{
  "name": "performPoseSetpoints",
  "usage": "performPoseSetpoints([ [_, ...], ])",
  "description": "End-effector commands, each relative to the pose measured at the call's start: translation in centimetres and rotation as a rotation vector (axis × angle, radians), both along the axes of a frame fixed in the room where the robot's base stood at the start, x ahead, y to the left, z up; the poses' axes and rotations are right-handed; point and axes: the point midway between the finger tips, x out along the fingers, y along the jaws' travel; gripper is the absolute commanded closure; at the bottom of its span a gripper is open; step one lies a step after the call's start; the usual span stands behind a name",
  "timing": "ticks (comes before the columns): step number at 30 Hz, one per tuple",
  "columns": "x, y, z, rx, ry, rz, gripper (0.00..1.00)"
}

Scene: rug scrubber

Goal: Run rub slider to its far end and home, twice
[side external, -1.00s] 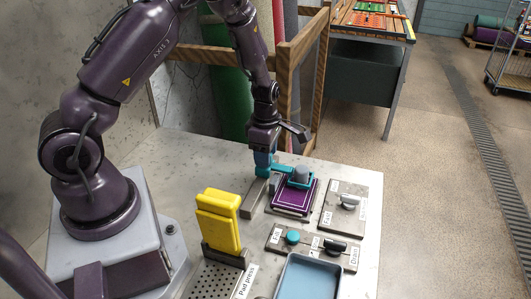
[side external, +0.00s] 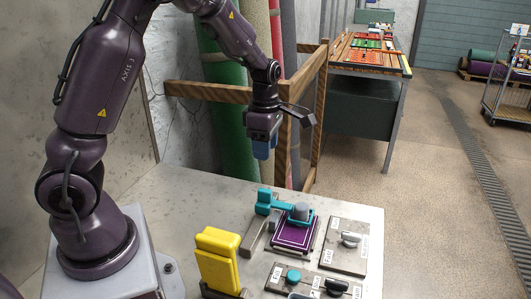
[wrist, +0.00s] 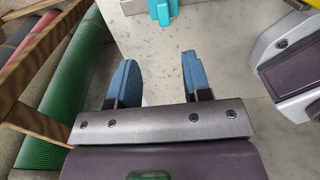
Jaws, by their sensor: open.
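The rub slider (side external: 268,203) is a teal arm with an upright teal handle on its left and a grey knob (side external: 302,210) at its right end. It sits on a grey rail (side external: 254,238), at the end away from the camera, and reaches over the back of a purple pad (side external: 293,236). My gripper (side external: 263,151) hangs above and behind the slider handle, apart from it. In the wrist view its blue fingers (wrist: 158,78) are open with nothing between them. A teal piece (wrist: 160,10), likely the slider handle, shows at the top edge there.
A yellow pad press (side external: 218,262) stands at the front left of the metal table (side external: 205,195). A wooden frame (side external: 310,115) and rolled rugs (side external: 225,110) stand behind my gripper.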

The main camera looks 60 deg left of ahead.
Motion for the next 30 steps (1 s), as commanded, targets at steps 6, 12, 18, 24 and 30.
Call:
performPoseSetpoints([
  [6,0.0,0.0,0.0,0.000,0.000,0.000,0.55],
  [12,-0.3,-0.3,-0.5,-0.004,0.002,0.001,0.55],
  [18,-0.4,-0.4,-2.1,-0.004,0.008,0.000,0.55],
  [24,-0.5,-0.4,-6.0,-0.005,0.011,0.000,0.55],
  [30,-0.4,-0.3,-10.1,-0.004,0.008,0.001,0.55],
])
